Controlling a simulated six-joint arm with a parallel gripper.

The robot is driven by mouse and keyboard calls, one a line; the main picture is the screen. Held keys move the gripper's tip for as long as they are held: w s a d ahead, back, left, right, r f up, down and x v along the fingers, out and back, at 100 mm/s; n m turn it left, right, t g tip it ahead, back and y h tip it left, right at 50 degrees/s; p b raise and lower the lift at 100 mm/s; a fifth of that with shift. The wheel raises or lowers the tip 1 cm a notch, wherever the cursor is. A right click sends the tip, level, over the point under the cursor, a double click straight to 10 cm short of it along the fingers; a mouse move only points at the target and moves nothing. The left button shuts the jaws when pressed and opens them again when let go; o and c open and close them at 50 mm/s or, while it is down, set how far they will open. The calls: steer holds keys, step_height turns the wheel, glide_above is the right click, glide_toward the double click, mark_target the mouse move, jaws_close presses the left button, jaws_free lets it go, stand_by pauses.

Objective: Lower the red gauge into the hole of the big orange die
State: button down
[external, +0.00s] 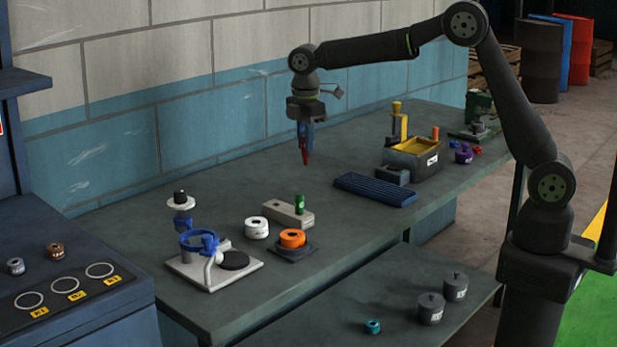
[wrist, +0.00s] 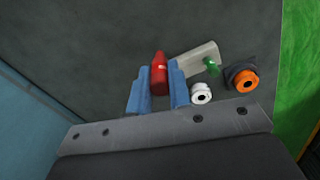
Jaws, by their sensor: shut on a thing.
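My gripper (external: 305,135) is shut on the red gauge (external: 304,153) and holds it upright above the workbench. In the wrist view the red gauge (wrist: 159,75) sits between the blue fingers of my gripper (wrist: 158,90). The big orange die (external: 292,238) rests on a dark square base on the bench, to the left of and nearer than the gauge. It also shows in the wrist view (wrist: 243,81), with a dark hole in its top. The gauge is apart from the die.
A white die (external: 256,228) stands beside the orange one. A light block with a green gauge (external: 299,204) stands close behind. A white stand with a blue ring (external: 198,242) is at left. A blue ribbed mat (external: 375,189) and a dark yellow-topped bin (external: 413,158) lie right.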

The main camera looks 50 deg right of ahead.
steer(key=s+a+f+n, duration=0.1)
steer(key=s+a+n, duration=0.1)
steer(key=s+a, duration=0.65)
steer(key=s+a+f+n, duration=0.15)
steer(key=s+a, duration=0.45)
steer(key=a, duration=0.6)
steer(key=shift+n, duration=0.45)
steer(key=shift+w+d+f, duration=0.1)
steer(key=shift+w+f, duration=0.05)
steer(key=shift+f, duration=1.15)
steer(key=shift+w+d+f, duration=0.1)
steer(key=shift+f, duration=1.15)
steer(key=shift+f, duration=0.65)
steer(key=c, duration=1.3)
jaws_free()
steer(key=shift+o, duration=0.2)
step_height(320, 180, up, 18)
steer(key=shift+f, duration=0.25)
steer(key=shift+f, duration=0.2)
